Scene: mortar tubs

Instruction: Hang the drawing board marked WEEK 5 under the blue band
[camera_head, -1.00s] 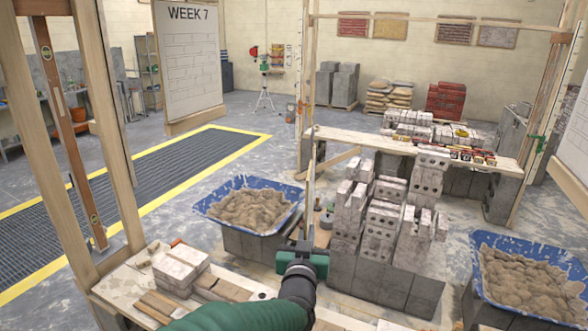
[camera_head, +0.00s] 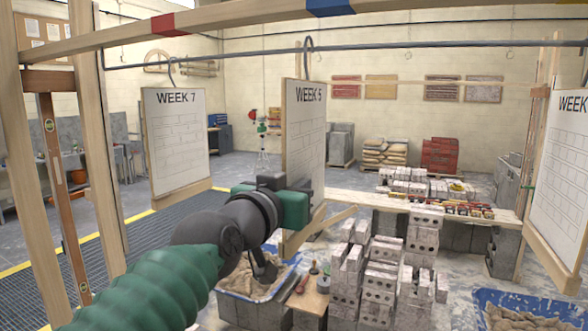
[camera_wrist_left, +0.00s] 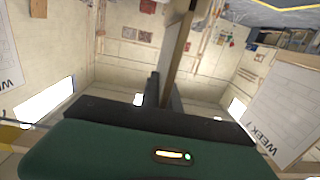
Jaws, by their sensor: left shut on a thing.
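The WEEK 5 board (camera_head: 304,125) is a white panel with a wooden bottom edge. It hangs upright and turned at an angle in the middle of the head view. Its hook (camera_head: 308,58) crosses the dark metal rail (camera_head: 420,49); I cannot tell whether it rests on it. The blue band (camera_head: 330,8) is on the wooden beam, above and slightly right of the hook. My left gripper (camera_head: 291,204) is shut on the board's lower part. The left wrist view shows the board edge-on (camera_wrist_left: 180,55) between the fingers (camera_wrist_left: 163,92). My right gripper is out of view.
The WEEK 7 board (camera_head: 177,140) hangs at the left, near a red band (camera_head: 170,24). Another WEEK board (camera_head: 562,175) hangs at the right, cut by the frame. Stacked blocks (camera_head: 375,270) and a blue tub (camera_head: 258,280) stand below. Open rail lies right of WEEK 5.

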